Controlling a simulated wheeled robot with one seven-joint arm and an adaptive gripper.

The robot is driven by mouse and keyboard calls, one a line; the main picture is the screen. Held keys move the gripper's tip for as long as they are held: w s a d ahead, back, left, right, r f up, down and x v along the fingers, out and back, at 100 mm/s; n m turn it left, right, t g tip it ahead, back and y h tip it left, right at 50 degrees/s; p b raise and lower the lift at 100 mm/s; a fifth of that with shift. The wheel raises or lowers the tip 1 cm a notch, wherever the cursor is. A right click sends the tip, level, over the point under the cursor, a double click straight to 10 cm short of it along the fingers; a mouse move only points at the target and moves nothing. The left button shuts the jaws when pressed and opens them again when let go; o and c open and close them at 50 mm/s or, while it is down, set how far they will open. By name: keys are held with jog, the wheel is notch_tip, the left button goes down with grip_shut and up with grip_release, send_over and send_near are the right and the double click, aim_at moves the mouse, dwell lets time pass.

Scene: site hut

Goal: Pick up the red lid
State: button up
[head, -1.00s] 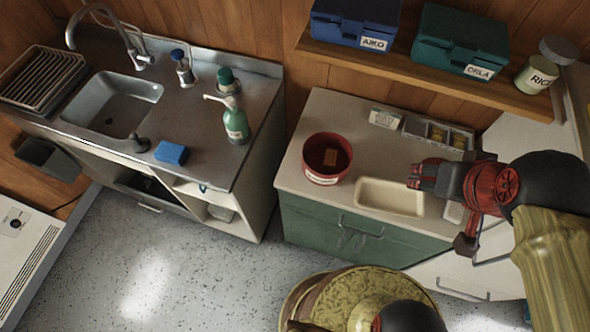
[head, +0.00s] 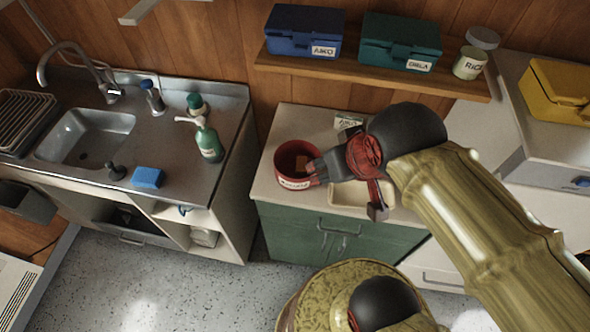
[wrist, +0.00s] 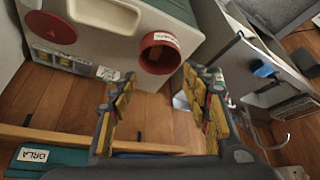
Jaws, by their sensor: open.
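A flat red disc, which looks like the red lid (wrist: 50,27), lies on the counter at the upper left of the wrist view. In the head view my arm covers that part of the counter. A red tin (head: 287,172) with a white label stands open on the counter; it also shows in the wrist view (wrist: 158,62), with a small orange-brown thing inside. My gripper (head: 311,171) is open and overlaps the tin's right side in the head view. In the wrist view my gripper (wrist: 162,103) has nothing between its fingers, and the lid is well left of them.
A cream tray (wrist: 92,12) and a divided holder (wrist: 58,60) are near the lid. A shelf (head: 370,75) with blue (head: 303,32) and teal (head: 400,42) boxes is above the counter. A sink unit (head: 85,135) stands left, across a floor gap.

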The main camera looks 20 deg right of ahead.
jog(key=o, duration=0.4)
jog(key=shift+c, duration=0.2)
